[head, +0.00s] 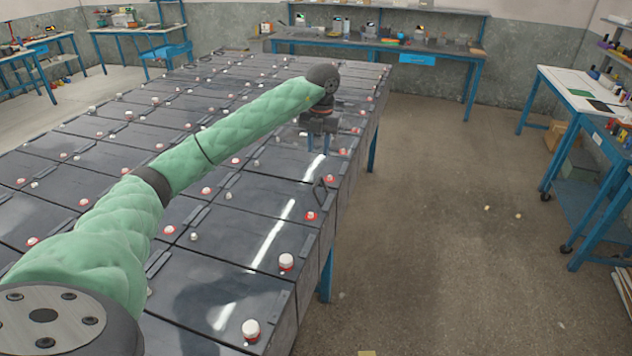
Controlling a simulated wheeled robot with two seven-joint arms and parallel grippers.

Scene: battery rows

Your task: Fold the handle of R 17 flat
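A dark handle (320,190) stands up from a battery near the right edge of the long battery table, beside a red and white cap (311,215). I cannot read any label, so I cannot tell whether this battery is R 17. The other handles that I can make out lie flat on the battery tops. My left gripper (319,149) points down above the batteries, farther back than the raised handle and apart from it in the picture. Its fingers look spread with nothing between them. My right gripper is not in view.
Rows of dark batteries with red and white caps (286,262) cover the blue-legged table. My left arm crosses over them and hides some. Open floor (440,220) lies to the right. A workbench (420,48) stands behind, and a white-topped table (565,88) stands at right.

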